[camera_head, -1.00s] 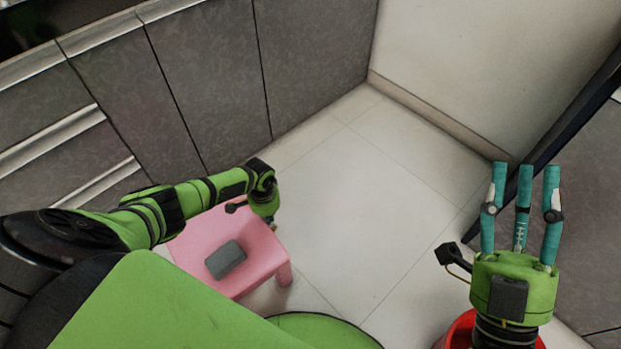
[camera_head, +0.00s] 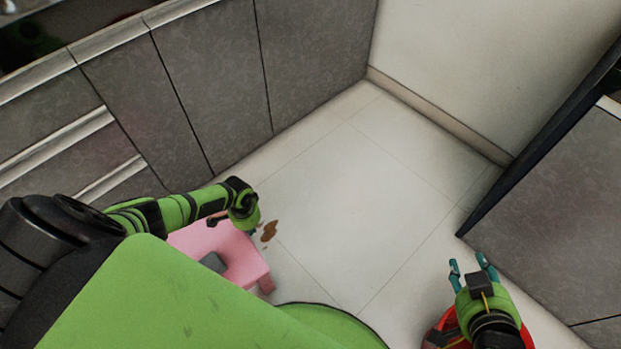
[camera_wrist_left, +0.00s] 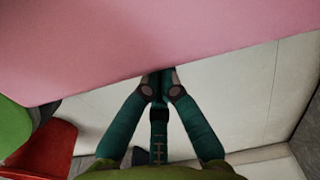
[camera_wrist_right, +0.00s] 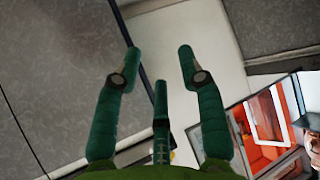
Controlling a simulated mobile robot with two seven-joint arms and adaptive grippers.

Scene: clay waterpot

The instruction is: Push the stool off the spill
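The pink stool (camera_head: 238,252) stands at the lower left in the head view, partly hidden by my body and left arm. A grey block (camera_head: 213,262) lies on its seat. The brown spill (camera_head: 269,231) shows on the floor just right of the stool. My left gripper (camera_head: 250,230) is at the stool's far right edge. In the left wrist view its fingers (camera_wrist_left: 158,76) are together, with the tips against or just under the pink seat (camera_wrist_left: 150,35); contact is unclear. My right gripper (camera_head: 472,266) is at lower right, open and empty in the right wrist view (camera_wrist_right: 157,65).
A red container (camera_head: 437,328) is on the floor at lower right, partly behind my right arm. Grey cabinets (camera_head: 210,80) line the left, and a grey panel (camera_head: 560,210) stands at right. The tiled floor (camera_head: 360,200) between is clear.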

